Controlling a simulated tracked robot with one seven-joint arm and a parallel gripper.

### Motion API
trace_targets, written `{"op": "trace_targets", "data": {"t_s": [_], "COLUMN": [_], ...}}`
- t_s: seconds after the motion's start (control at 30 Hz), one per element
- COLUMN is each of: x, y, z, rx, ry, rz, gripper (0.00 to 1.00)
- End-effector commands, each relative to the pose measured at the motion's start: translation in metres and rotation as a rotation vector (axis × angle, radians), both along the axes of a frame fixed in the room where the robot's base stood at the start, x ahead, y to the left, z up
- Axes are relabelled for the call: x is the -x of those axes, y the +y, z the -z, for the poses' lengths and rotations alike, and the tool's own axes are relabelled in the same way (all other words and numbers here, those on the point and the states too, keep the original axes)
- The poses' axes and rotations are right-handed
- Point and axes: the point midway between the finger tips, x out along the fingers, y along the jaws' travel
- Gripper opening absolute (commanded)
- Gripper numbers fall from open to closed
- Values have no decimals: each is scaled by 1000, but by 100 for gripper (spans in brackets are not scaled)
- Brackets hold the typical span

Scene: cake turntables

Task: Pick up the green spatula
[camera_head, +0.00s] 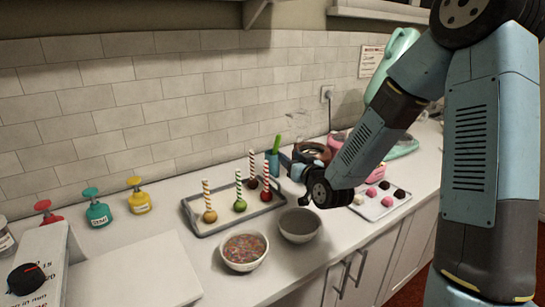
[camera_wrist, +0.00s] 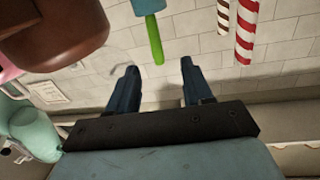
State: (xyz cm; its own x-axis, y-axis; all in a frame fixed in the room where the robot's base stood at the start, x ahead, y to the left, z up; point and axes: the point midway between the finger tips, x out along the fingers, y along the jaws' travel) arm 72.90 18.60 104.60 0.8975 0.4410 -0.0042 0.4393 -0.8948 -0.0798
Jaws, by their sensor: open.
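The green spatula (camera_head: 276,145) stands in a blue cup (camera_head: 272,162) at the back of the counter, with only its green upper part showing. In the wrist view, which is upside down, the green spatula (camera_wrist: 155,40) hangs from the blue cup (camera_wrist: 147,6). My gripper (camera_wrist: 159,66) is open and empty. The spatula's free end appears between the two fingertips in that view, apart from both. In the head view my gripper (camera_head: 291,164) is just right of the cup, small and hard to make out.
A grey tray (camera_head: 206,232) with several striped-stick cake pops lies left of the cup. A brown pot-like thing (camera_wrist: 55,35) is close beside my gripper in the wrist view. Two bowls, one with sprinkles (camera_head: 244,249) and one grey (camera_head: 299,225), stand in front. A tiled wall is behind.

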Motion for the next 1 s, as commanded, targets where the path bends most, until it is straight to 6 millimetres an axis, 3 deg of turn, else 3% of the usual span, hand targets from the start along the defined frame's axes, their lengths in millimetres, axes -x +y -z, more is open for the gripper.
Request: {"op": "trace_targets", "data": {"t_s": [0.5,0.77,1.0], "x": [-66,-80,-110], "y": [32,38,45], "z": [0,-1,-6], "rx": [-6,-4,-6], "ry": [-3,-3,-3], "rz": [-1,0,1], "gripper": [50,50,50]}}
